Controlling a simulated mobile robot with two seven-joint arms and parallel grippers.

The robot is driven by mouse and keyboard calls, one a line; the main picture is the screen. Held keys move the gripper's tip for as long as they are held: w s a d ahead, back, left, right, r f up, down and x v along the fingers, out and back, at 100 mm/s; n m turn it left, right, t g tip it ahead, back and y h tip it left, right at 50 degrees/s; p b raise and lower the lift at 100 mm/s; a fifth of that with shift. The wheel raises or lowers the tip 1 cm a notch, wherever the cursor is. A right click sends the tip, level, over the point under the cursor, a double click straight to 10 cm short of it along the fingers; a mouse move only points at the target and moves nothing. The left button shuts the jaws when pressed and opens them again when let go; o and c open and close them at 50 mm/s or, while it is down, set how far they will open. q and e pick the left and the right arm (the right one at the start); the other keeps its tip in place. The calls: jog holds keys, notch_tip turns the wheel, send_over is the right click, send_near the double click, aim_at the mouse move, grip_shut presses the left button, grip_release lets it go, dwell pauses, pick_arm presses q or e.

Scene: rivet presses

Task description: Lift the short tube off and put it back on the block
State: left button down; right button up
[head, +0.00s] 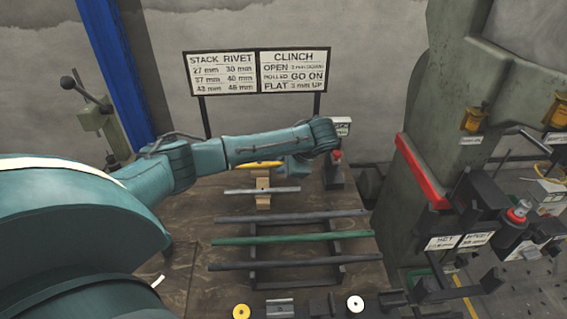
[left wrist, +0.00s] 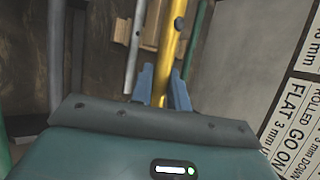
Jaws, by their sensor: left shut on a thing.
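My left gripper (head: 285,165) reaches in from the left. Its blue fingers, also in the left wrist view (left wrist: 162,82), are shut on a yellow tube (head: 254,164). The yellow tube (left wrist: 174,38) runs out beyond the fingers and has a dark hole in its side. A grey tube (head: 262,190) lies across a wooden block (head: 264,203), in front of the yellow one and apart from it. The block (left wrist: 150,22) shows beside and behind the yellow tube. I cannot tell whether the yellow tube touches the block. My right gripper is not in view.
Several long bars, including a green one (head: 280,239), lie on a dark rack nearer me. A yellow ring (head: 241,311) and a white ring (head: 355,303) are at the front. A large press (head: 440,120) stands at right. A sign (head: 256,72) stands behind.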

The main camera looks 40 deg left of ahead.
pick_arm(q)
jog(key=shift+w+a+f+b, duration=0.2)
jog(key=shift+w+f+b, duration=0.15)
jog(key=shift+w+b, duration=0.05)
jog(key=shift+w+a+f+b, duration=0.75)
jog(key=shift+w+f+b, duration=0.15)
jog(key=shift+f+b, duration=0.3)
jog(key=shift+w+a+f+b, duration=0.8)
jog(key=shift+w+f+b, duration=0.25)
jog(key=shift+f, duration=0.25)
jog(key=shift+w+a+f+b, duration=0.75)
jog(key=shift+w+f+b, duration=0.05)
jog(key=shift+f+b, duration=0.45)
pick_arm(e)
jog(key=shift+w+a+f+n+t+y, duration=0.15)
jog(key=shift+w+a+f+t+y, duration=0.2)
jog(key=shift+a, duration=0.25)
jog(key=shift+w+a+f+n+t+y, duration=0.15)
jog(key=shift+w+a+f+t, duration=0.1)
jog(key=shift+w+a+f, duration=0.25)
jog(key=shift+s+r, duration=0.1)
pick_arm(q)
jog(key=shift+f, duration=0.65)
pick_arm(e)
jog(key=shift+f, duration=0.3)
pick_arm(q)
jog(key=c, duration=1.3)
grip_release()
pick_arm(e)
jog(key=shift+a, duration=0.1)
